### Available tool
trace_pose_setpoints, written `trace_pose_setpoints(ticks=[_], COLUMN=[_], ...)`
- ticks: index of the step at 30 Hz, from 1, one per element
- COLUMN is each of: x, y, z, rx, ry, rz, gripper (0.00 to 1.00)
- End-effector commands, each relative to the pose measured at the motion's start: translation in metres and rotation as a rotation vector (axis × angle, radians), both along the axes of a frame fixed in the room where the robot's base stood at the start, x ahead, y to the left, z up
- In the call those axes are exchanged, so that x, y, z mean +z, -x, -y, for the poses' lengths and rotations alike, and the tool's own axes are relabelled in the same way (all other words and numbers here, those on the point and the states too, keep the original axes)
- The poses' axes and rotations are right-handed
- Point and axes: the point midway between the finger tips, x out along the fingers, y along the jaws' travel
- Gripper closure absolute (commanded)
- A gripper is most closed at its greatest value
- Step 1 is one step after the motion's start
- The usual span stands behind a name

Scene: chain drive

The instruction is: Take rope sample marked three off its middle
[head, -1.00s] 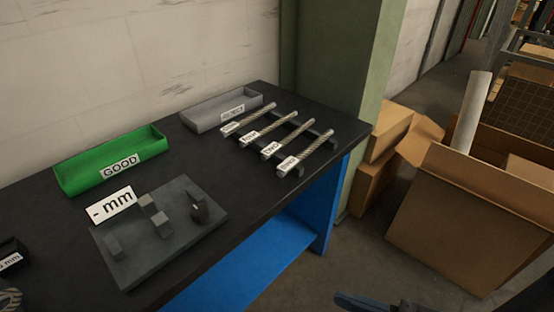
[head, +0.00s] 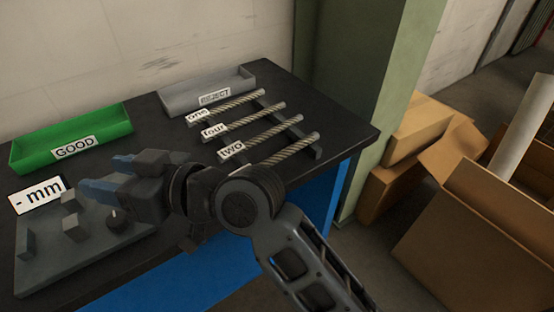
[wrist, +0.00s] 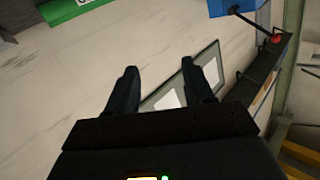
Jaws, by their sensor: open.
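Several rope samples lie side by side across a dark rack (head: 318,150) on the bench. Their visible tags read one (head: 240,99), four (head: 258,112) and two (head: 275,131). The frontmost rope sample (head: 295,147) has its tag end hidden behind my arm, so its marking cannot be read now. My gripper (head: 108,174) is open and empty, to the left of the rack, over or in front of the grey measuring fixture (head: 60,262) with its "- mm" sign (head: 38,196). In the wrist view its two fingers (wrist: 160,75) are apart with nothing between them.
A green GOOD tray (head: 110,120) and a grey REJECT tray (head: 170,103) stand along the wall; no rope shows in them. A green pillar (head: 365,80) rises behind the bench's right end. Cardboard boxes (head: 470,235) stand on the floor at right.

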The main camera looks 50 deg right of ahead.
Motion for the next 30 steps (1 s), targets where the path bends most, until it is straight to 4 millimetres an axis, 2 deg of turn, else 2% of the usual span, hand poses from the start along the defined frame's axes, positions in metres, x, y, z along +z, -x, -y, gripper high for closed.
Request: trace_pose_setpoints(ticks=[1,6,11,14,17,22,27,30], x=[0.009,0.021,0.018,0.008,-0.006,-0.031,-0.050,-0.053], y=[-0.013,-0.037,-0.047,-0.048,-0.044,-0.026,0.008,0.030], z=[0.004,0.011,0.031,0.053,0.083,0.153,0.236,0.278], rx=[0.041,0.199,0.340,0.425,0.506,0.639,0.758,0.813], ry=[0.050,0.241,0.457,0.602,0.750,0.991,1.179,1.248], rz=[0.019,0.028,-0.004,-0.052,-0.124,-0.301,-0.531,-0.656], gripper=[0.48,0.48,0.48,0.48,0.48,0.48,0.48,0.48])
